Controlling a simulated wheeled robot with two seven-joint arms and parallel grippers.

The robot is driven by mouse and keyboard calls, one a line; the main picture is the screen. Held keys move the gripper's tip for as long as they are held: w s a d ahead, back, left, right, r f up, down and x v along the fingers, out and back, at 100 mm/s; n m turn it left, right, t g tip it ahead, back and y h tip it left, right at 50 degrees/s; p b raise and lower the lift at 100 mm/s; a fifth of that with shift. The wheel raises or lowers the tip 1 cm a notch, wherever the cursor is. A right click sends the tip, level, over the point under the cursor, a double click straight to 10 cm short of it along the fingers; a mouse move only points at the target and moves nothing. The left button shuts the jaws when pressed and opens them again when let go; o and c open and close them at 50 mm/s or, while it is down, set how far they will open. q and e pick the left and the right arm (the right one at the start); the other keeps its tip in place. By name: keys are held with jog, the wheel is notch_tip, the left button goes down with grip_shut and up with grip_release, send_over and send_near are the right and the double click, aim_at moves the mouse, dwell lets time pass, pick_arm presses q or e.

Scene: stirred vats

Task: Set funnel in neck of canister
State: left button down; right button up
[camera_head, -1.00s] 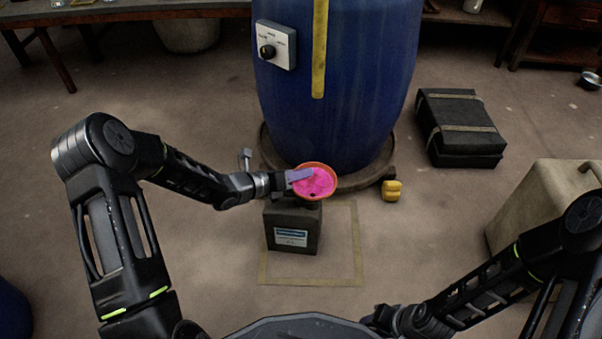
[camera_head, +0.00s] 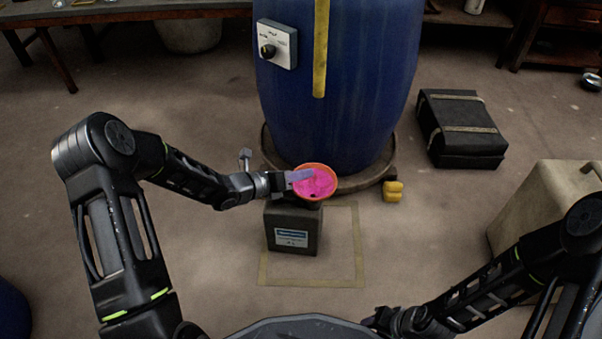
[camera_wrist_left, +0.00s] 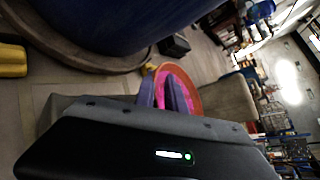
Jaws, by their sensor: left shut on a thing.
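The funnel (camera_head: 318,187) has an orange rim and a bright pink inside with a dark hole. My left gripper (camera_head: 302,176) is shut on its rim and holds it over the canister (camera_head: 292,232). The canister is dark grey and boxy, with a blue and white label, and stands on the floor. The funnel hides the canister's neck, so I cannot tell whether the spout is in it. In the left wrist view the funnel (camera_wrist_left: 185,85) sits between the purple fingers (camera_wrist_left: 162,95). My right arm is at the lower right; its gripper does not clearly show.
A large blue vat (camera_head: 338,95) on a round base stands just behind the canister. A yellow object (camera_head: 392,191) lies right of the base. A yellow taped square (camera_head: 358,245) surrounds the canister. A black case (camera_head: 459,130) and a beige container (camera_head: 545,200) stand at the right.

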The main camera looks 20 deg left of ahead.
pick_arm(q)
jog(key=shift+f, duration=0.3)
jog(key=c, duration=1.3)
grip_release()
jog(key=shift+s, duration=0.1)
jog(key=p+v, duration=0.3)
jog(key=v, duration=0.4)
jog(key=shift+s+a+r, duration=0.15)
jog(key=shift+s+a, duration=0.05)
